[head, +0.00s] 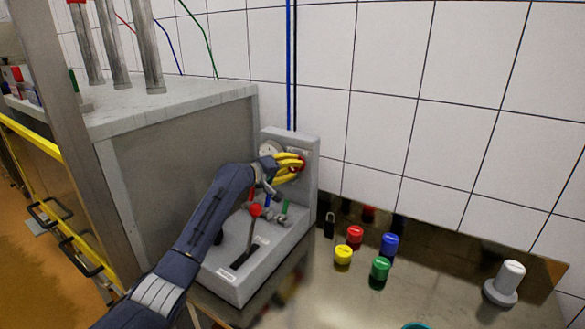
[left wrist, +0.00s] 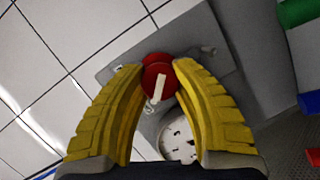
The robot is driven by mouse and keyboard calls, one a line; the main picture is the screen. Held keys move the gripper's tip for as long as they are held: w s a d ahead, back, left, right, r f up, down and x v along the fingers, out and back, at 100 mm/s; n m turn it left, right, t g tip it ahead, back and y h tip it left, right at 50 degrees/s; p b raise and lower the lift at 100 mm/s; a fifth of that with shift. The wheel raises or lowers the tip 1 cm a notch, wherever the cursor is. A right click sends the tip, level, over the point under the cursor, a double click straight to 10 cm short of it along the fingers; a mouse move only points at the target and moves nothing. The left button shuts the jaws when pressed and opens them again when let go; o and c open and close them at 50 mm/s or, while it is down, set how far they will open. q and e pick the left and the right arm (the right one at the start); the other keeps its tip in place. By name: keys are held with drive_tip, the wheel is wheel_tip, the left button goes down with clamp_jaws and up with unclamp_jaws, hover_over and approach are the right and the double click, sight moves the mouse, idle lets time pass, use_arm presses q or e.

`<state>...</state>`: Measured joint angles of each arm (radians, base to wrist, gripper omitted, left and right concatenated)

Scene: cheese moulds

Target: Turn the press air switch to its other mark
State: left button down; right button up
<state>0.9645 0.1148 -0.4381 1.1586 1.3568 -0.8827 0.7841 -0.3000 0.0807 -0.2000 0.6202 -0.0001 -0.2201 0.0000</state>
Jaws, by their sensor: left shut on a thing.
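The press air switch is a red round knob with a white pointer bar (left wrist: 158,76) on a grey plate (left wrist: 190,60) in the left wrist view. The bar lies aslant, one end toward the gauge. Small pale marks show on the plate around the knob, too small to read. My left gripper (left wrist: 157,74) has its two yellow fingers closed on either side of the knob, touching it. In the head view the gripper (head: 297,164) reaches the upright panel (head: 306,190) of the grey control box, mostly covering the knob. My right gripper is not in view.
A round white gauge (left wrist: 178,140) sits beside the knob. A red-topped lever (head: 255,211) stands in a slot on the box below my arm. Yellow (head: 343,254), red (head: 355,236), blue (head: 389,243) and green (head: 380,267) pieces and a white-topped stamp-like object (head: 507,281) stand on the metal table.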

use_arm(q)
drive_tip(key=c, duration=0.9)
unclamp_jaws()
drive_tip(key=shift+s+d+f, duration=0.1)
drive_tip(key=shift+m+y, duration=0.3)
drive_tip(key=shift+m, duration=0.3)
drive_tip(key=v, duration=1.7)
drive_tip(key=shift+r+m, duration=0.35)
drive_tip(key=shift+m, duration=0.05)
drive_tip(key=shift+a, duration=0.2)
